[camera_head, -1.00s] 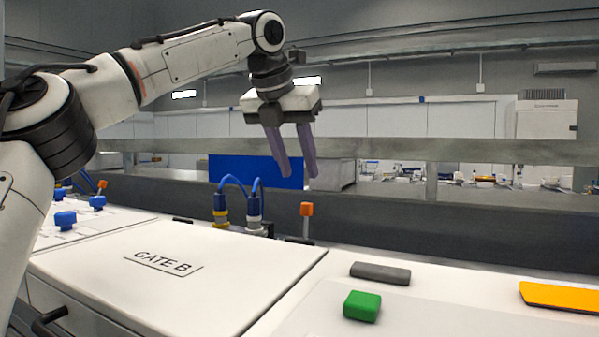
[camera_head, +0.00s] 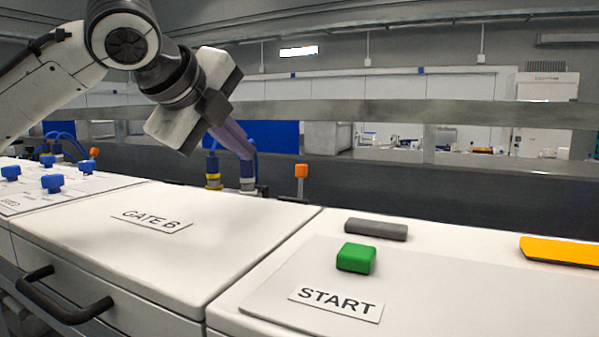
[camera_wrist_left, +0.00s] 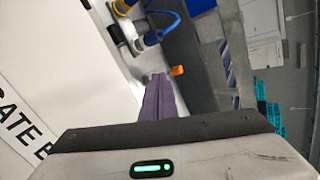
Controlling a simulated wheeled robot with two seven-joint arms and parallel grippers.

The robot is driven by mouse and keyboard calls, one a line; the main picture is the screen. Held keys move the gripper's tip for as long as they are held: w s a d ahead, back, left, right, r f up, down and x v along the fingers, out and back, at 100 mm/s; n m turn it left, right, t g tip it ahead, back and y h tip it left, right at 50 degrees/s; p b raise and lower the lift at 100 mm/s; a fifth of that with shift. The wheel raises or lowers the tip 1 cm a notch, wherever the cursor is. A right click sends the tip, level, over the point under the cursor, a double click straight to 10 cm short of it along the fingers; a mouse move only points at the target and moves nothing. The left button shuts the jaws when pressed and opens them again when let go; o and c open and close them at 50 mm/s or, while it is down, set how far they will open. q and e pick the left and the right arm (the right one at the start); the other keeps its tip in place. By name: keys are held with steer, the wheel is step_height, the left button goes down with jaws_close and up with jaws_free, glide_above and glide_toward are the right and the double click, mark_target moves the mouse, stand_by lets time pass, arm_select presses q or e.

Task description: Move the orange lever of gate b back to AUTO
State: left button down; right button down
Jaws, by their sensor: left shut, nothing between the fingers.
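The orange lever (camera_head: 301,171) of gate b stands upright on a thin stem behind the panel labelled GATE B (camera_head: 240,235). In the left wrist view the orange lever (camera_wrist_left: 177,70) shows just beyond and right of my fingertips. My left gripper (camera_head: 248,154) is shut and empty, its purple fingers tilted down to the right. In the head view its tips are left of the lever, in front of the blue hoses. In the left wrist view the shut fingers (camera_wrist_left: 159,78) point toward the lever's base. Contact cannot be told. My right gripper is not in view.
Blue hoses with connectors (camera_head: 247,174) rise left of the lever. A second orange lever (camera_head: 94,153) stands farther left, near several blue knobs (camera_head: 52,183). A green START button (camera_head: 356,258), a grey bar (camera_head: 376,229) and a yellow plate (camera_head: 560,250) lie to the right.

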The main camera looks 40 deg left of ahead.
arm_select(q)
steer(key=d+n, duration=0.1)
steer(key=d+n+t, duration=0.1)
steer(key=s+d+f+t, duration=0.1)
steer(key=shift+d+n, duration=0.4)
steer(key=p, duration=0.2)
glide_toward(298, 173)
steer(key=x, duration=0.4)
steer(key=shift+w+a+f, duration=0.15)
steer(key=shift+w+f, duration=0.05)
steer(key=shift+f, duration=0.1)
steer(key=shift+w+a+f, duration=0.1)
steer(key=shift+w+a, duration=0.05)
steer(key=shift+w, duration=0.55)
